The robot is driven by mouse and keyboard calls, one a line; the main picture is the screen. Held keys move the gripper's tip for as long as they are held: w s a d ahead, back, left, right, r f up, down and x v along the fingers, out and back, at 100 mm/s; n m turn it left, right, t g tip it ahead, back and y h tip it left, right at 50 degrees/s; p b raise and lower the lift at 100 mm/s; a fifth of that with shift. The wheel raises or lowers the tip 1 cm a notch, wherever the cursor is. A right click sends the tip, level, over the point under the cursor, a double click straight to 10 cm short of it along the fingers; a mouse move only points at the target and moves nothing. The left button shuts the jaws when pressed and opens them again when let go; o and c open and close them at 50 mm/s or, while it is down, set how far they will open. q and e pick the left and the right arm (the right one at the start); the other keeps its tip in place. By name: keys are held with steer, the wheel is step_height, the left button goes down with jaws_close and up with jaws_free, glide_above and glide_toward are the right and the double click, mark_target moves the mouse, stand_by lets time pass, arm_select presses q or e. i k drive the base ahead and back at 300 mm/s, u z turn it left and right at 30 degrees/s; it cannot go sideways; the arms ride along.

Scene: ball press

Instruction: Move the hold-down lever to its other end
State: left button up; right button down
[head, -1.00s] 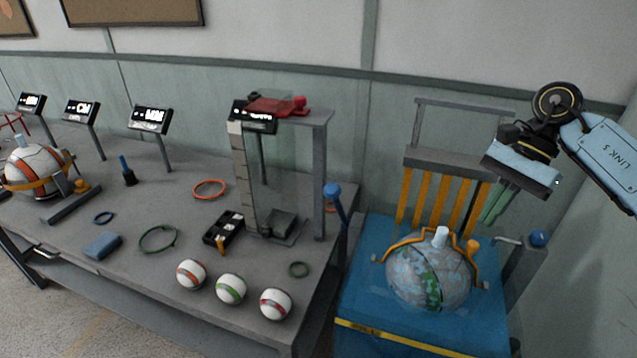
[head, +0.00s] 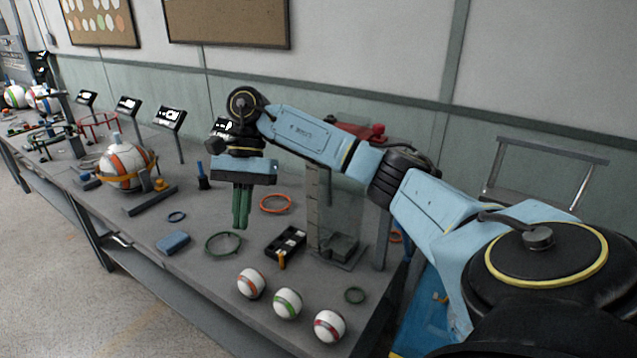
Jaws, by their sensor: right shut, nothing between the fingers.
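My right gripper (head: 240,222) hangs above the bench with its green fingers pointing down, shut and empty. It is apart from the bench objects around it. My right arm reaches across from the right edge. A large white and orange ball (head: 122,163) sits left of the gripper, with an orange band across it and an orange knob (head: 160,184) at its right side. I cannot tell for sure which part is the hold-down lever. Most of the blue station (head: 425,310) at the right is hidden behind my arm. My left gripper is not in view.
On the bench (head: 215,300) lie a green ring (head: 223,243), an orange ring (head: 275,203), a blue block (head: 173,243), a black tray (head: 290,242) and three striped balls (head: 287,303). A grey press frame (head: 318,215) stands right of the gripper. Small screens (head: 170,120) line the back.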

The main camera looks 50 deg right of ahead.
mark_target(408, 256)
steer(key=u, duration=0.4)
steer(key=k, duration=0.65)
steer(key=z, duration=1.55)
steer(key=i, duration=1.05)
steer(key=z, duration=0.05)
